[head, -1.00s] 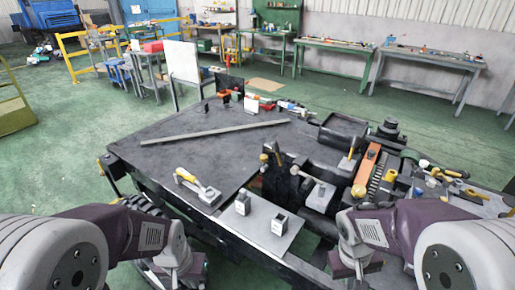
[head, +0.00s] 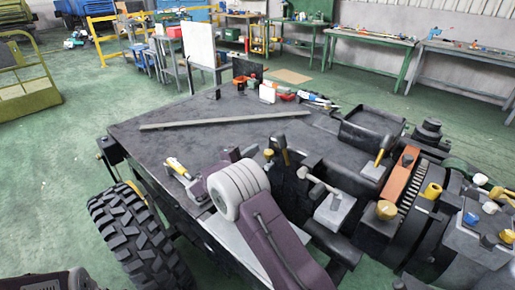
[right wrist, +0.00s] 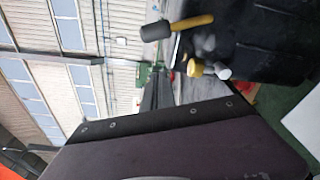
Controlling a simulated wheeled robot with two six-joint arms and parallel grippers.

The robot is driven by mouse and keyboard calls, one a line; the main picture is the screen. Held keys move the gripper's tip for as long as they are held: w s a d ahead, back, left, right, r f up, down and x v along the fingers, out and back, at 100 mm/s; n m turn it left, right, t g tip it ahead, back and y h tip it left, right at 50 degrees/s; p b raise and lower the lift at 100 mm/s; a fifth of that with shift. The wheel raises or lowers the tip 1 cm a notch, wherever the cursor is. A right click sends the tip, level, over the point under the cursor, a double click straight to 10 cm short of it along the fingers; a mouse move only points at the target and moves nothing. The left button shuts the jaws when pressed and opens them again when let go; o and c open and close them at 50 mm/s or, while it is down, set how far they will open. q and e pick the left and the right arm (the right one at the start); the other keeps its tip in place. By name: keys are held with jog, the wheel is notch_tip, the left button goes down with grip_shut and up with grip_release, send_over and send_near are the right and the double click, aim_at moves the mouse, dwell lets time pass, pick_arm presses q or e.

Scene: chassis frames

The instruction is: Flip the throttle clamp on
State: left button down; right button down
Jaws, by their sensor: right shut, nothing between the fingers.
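A small clamp with a yellow handle (head: 176,168) lies on the dark chassis top, left of my right arm in the head view. Its grey base is partly covered by my arm. My right arm reaches up over the near edge, and its hand is mostly hidden behind its pale ringed joint. In the right wrist view the fingers of my right gripper (right wrist: 158,90) are shut and empty. That view also shows a yellow-handled lever with a dark head (right wrist: 156,33), a blurred yellow knob (right wrist: 194,67) and a pale knob (right wrist: 222,72). My left gripper is out of view.
Dark-knobbed levers (head: 283,150) and (head: 380,150), a pale-headed lever (head: 310,178) and an orange block (head: 399,178) stand right of my arm. A long grey bar (head: 225,119) lies across the chassis. A tyre (head: 135,237) is at front left.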

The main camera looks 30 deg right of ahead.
aim_at(284, 150)
jog(key=shift+s+a+f, duration=0.2)
jog(key=shift+a+f, duration=0.1)
jog(key=shift+f, duration=0.2)
jog(key=shift+d, duration=0.1)
jog(key=x, duration=0.9)
jog(key=shift+w+d, duration=0.15)
jog(key=s, duration=0.1)
jog(key=s+d+r, duration=0.1)
jog(key=s, duration=0.1)
jog(key=shift+s+r, duration=0.15)
jog(key=shift+r, duration=0.1)
